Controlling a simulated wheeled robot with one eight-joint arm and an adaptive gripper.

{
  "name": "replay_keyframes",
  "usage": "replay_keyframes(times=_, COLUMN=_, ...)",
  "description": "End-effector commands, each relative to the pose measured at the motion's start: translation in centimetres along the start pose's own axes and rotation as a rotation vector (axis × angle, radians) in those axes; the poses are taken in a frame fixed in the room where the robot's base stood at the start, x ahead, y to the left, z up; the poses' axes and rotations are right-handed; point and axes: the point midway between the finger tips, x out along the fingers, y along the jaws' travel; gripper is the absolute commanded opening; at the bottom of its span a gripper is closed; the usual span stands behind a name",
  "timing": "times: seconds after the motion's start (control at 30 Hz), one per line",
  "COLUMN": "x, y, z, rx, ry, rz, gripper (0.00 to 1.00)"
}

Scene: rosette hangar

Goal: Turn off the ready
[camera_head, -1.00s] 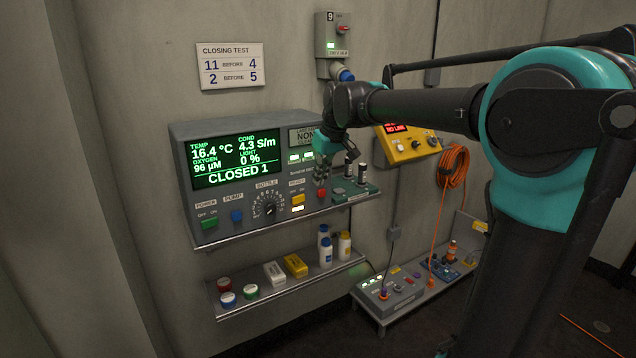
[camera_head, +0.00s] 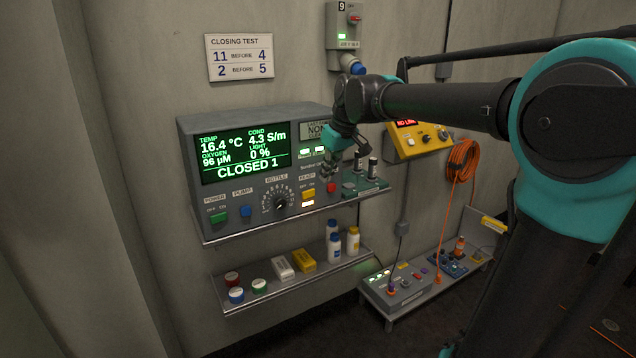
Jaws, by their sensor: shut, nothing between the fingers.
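The ready switch (camera_head: 308,194) is a yellow rocker under a READY label on the grey console (camera_head: 250,215)'s front, right of the bottle dial (camera_head: 280,203). Small OFF and ON words sit by it. A pale lit lamp (camera_head: 308,203) glows just below it. My gripper (camera_head: 329,173) hangs in front of the console's right end, up and to the right of the switch, pointing down and apart from the switch in the picture. It is shut and empty. Its fingers are small and dark here, and it covers part of the console's right edge.
A red button (camera_head: 331,187) sits close below my gripper. A lower shelf (camera_head: 290,283) holds bottles and jars.

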Motion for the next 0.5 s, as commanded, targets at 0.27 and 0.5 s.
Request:
replay_keyframes(times=0.27, x=4.9, y=-0.1, z=0.0, rx=0.000, ry=0.000, rz=-0.001, gripper=0.00)
replay_keyframes(times=0.5, x=9.5, y=0.0, z=0.0, rx=0.000, ry=0.000, rz=0.000, gripper=0.00)
